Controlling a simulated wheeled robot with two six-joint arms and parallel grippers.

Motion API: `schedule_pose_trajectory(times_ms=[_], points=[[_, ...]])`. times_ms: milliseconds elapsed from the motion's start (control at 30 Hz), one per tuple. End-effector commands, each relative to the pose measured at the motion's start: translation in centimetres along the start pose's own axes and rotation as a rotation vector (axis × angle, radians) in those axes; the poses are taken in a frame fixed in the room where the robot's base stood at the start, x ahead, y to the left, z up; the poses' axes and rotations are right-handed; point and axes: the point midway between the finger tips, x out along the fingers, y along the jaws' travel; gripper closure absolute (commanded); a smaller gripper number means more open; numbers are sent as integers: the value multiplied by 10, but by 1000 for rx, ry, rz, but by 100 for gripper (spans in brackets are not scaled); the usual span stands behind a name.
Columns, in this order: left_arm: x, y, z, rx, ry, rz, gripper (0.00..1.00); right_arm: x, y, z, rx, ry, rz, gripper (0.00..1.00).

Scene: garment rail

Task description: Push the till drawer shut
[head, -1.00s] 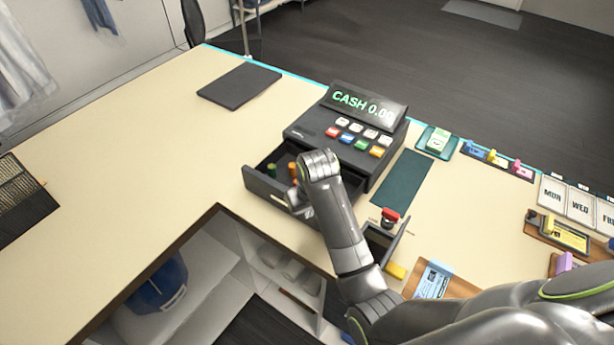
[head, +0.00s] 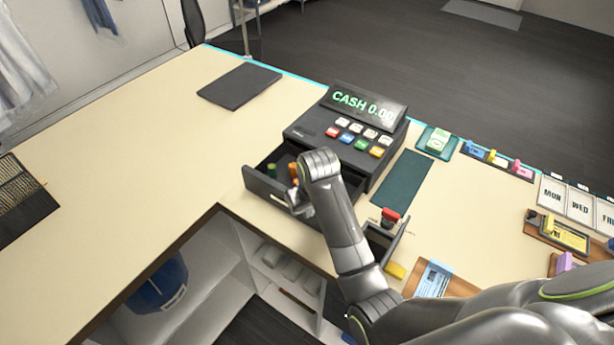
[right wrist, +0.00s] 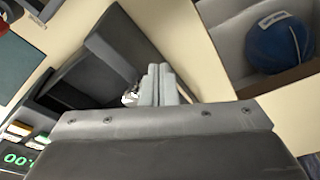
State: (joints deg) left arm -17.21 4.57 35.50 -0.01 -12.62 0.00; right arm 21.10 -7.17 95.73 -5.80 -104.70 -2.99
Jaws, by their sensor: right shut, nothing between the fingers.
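The dark grey till (head: 345,135) stands on the cream counter, its display reading CASH 0.00. Its drawer (head: 262,186) is open toward the near side of the counter, with green and orange rolls inside. My right gripper (head: 296,203) is shut and empty at the drawer's front panel, and my forearm hides the drawer's right part. In the right wrist view the shut fingers (right wrist: 160,86) are close to the drawer's dark panel (right wrist: 130,45). I cannot tell whether they touch it. My left gripper is not in view.
A small compartment with a red-topped item (head: 390,216) stands right of my forearm. A green mat (head: 402,178) lies right of the till. A dark pad (head: 239,86) lies at the back left. The counter left of the drawer is clear. A blue bin (head: 160,285) is below.

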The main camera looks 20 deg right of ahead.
Motion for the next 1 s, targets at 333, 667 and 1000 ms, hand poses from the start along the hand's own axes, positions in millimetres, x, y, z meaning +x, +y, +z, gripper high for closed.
schedule_pose_trajectory(times_ms=[333,667,1000], points=[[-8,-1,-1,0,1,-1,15,1,23,-12,0,0,4,100],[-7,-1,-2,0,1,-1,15,4,43,-24,1,1,4,100],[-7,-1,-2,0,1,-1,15,7,63,-35,1,1,4,100]])
